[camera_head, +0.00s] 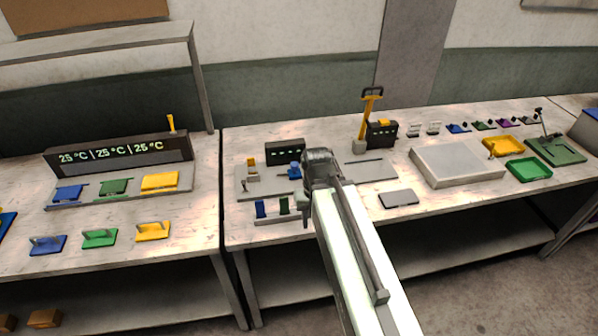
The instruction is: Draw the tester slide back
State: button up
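A long grey plate (375,172) lies on the middle bench, with a dark display box (285,151) behind its left half. A small blue block (294,171) sits on the plate just left of my arm. A yellow-topped piece (252,166) stands near the plate's left end. I cannot tell which of these parts is the tester slide.
A low rack (270,217) with blue and green pieces stands close left of my gripper. A dark grey slab (398,198) lies to the right, before a big pale box (457,164). A yellow-handled lever (367,115) rises behind. The left bench (190,225) holds coloured dies.

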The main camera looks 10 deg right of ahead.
aim_at(294, 173)
jog(key=u, duration=2.15)
jog(key=k, duration=0.7)
jog(key=z, duration=0.85)
jog(key=i, duration=1)
jog(key=u, duration=0.05)
